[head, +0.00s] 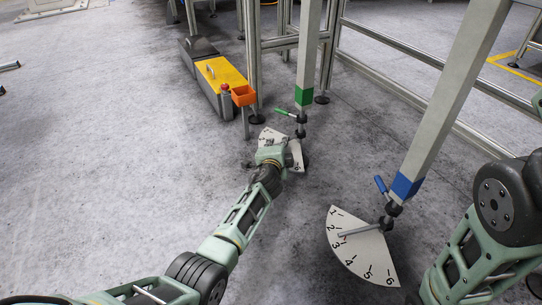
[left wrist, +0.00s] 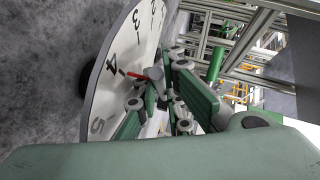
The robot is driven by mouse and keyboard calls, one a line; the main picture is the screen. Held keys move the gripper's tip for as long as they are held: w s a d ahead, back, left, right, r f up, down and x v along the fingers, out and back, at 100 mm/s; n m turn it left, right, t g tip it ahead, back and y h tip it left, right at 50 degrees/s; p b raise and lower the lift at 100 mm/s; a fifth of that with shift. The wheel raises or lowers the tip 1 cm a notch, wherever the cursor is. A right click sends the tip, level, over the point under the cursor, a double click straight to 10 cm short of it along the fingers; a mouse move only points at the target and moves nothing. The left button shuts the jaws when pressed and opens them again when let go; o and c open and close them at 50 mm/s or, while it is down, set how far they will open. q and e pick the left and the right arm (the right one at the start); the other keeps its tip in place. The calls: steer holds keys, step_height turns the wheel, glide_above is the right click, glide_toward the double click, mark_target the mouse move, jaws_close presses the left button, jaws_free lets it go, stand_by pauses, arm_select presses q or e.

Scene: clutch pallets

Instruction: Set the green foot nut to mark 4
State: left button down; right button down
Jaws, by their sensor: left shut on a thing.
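The green foot has a leg with a green band (head: 303,96) and a green-handled lever (head: 285,112). Its white numbered dial (head: 272,137) is partly hidden by my left gripper (head: 272,156). In the left wrist view the dial (left wrist: 105,95) shows the marks 3, 4 and 5. A red-tipped pointer (left wrist: 136,75) has its tip close to the 4; exact alignment is hard to tell. My left gripper (left wrist: 168,95) is shut on a grey part of the green foot nut's pointer, low over the dial. The right arm shows at the right edge, its gripper out of view.
A blue-banded leg (head: 405,187) with its own dial (head: 360,262) and pointer stands to the right.

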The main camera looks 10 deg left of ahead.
arm_select(q)
steer(key=shift+s+f, duration=0.1)
stand_by(0.5)
steer(key=c, duration=2.1)
jaws_free()
